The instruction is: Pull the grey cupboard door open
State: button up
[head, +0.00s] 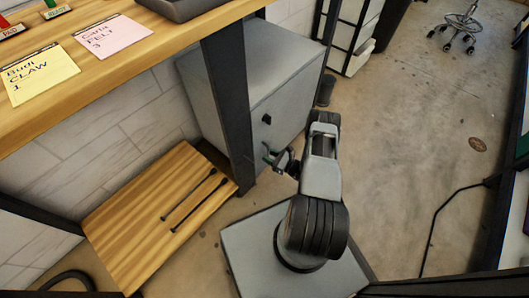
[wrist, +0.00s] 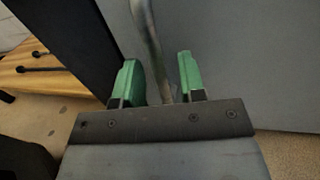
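The grey cupboard (head: 262,58) stands under the bench in the head view. Its grey door (head: 290,112) faces my arm and looks shut. A small dark fitting (head: 266,119) is on the door. My gripper (head: 272,154) is low in front of the door. In the wrist view, my gripper (wrist: 158,78) has its two green fingers apart. A curved metal handle bar (wrist: 150,40) runs down between them, with a gap on each side. The grey door (wrist: 240,60) fills the background there. The handle's lower end is hidden behind the gripper body.
A dark bench post (head: 229,110) stands just left of the door. A low wooden board (head: 125,220) with two dark rods lies further left. The bench top (head: 150,55) overhangs at upper left. Open concrete floor (head: 410,130) lies to the right.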

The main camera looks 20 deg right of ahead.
jog(key=shift+w+a, duration=0.15)
jog(key=shift+w, duration=0.15)
grip_shut()
dwell(0.3)
